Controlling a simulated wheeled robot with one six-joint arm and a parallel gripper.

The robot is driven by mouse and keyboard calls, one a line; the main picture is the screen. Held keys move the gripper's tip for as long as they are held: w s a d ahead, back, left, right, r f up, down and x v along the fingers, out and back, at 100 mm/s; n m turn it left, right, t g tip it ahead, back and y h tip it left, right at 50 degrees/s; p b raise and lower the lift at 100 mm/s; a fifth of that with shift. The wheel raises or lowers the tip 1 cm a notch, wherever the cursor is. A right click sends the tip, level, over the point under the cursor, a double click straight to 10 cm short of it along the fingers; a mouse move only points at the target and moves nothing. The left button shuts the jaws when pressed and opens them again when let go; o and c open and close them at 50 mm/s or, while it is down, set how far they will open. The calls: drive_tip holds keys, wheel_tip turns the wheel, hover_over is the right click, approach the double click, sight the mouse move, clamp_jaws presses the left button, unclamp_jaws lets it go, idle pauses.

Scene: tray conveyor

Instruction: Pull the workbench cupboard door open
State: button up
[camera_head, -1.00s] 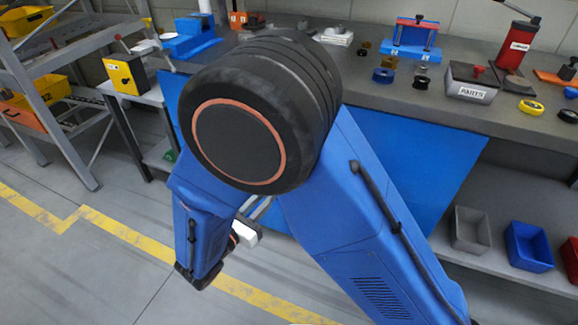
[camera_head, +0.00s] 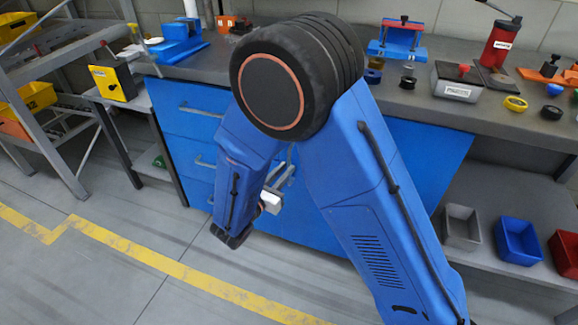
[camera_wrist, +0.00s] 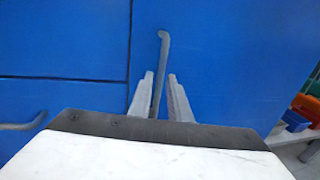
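The cupboard door (camera_head: 428,150) is a flat blue panel under the worktop, right of the drawers. It looks closed, flush with its surroundings; my arm hides part of it in the head view. Its grey vertical bar handle (camera_wrist: 161,62) shows in the wrist view. My gripper (camera_wrist: 161,80) points at the door with its two grey fingers on either side of the handle. Narrow gaps show between fingers and bar, so it looks open around the handle. In the head view, my gripper (camera_head: 282,176) is partly hidden by my arm.
Blue drawers (camera_head: 185,108) with horizontal handles lie left of the door. A lower shelf on the right holds a grey bin (camera_head: 461,228), a blue bin (camera_head: 518,241) and a red bin. The floor in front is clear, with a yellow line (camera_head: 150,252).

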drive_tip(key=shift+x, duration=1.55)
drive_tip(key=shift+c, duration=0.7)
clamp_jaws()
drive_tip(key=shift+s, duration=0.15)
